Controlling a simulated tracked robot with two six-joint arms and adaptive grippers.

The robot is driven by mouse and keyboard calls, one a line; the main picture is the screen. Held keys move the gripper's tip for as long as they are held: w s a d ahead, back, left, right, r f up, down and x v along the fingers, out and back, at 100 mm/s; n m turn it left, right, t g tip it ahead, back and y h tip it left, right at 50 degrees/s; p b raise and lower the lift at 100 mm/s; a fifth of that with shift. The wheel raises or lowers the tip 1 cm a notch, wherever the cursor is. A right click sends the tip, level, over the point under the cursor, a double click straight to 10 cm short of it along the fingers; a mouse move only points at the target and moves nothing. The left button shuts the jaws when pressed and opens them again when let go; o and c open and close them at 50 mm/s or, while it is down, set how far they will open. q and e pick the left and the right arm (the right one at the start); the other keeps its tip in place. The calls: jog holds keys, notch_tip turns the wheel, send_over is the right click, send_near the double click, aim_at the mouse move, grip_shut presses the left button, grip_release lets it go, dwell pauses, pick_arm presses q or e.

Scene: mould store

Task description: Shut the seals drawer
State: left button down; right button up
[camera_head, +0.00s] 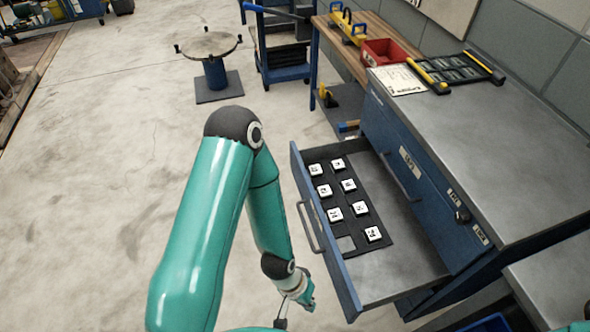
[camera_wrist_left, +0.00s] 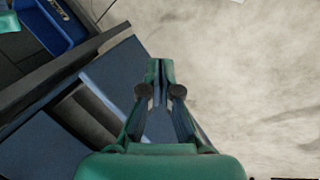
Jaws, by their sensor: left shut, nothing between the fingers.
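One drawer of the blue cabinet (camera_head: 440,195) stands pulled well out, its blue front (camera_head: 322,235) and bar handle (camera_head: 309,228) facing left. I take it as the seals drawer; no label on its front is readable. Inside lies a black insert (camera_head: 345,190) with several white labelled squares and one empty pocket. My left gripper (camera_head: 307,301) is low, just left of the near end of the drawer front; contact cannot be told. In the left wrist view its fingers (camera_wrist_left: 160,75) are shut and empty, beside blue panels (camera_wrist_left: 113,78). My right gripper is not in view.
The cabinet top holds a black tray (camera_head: 457,70) and a paper sheet (camera_head: 397,80). A red bin (camera_head: 388,51) stands behind.

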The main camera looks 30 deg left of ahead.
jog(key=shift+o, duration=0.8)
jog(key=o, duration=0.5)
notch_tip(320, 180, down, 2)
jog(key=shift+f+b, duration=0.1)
jog(key=shift+b, duration=1.05)
pick_arm(q)
jog(key=n+t+h+b, duration=0.4)
jog(key=n+t+b, duration=0.65)
jog(key=n, duration=1.55)
send_near(301, 173)
jog(key=w+d, duration=0.1)
jog(key=w+d+f+g+b, duration=0.1)
jog(key=w, duration=0.1)
jog(key=w+f+g, duration=0.1)
jog(key=shift+w+d+f, duration=0.2)
jog(key=shift+d, duration=0.2)
jog(key=shift+w+d, duration=0.4)
jog(key=shift+w, duration=0.1)
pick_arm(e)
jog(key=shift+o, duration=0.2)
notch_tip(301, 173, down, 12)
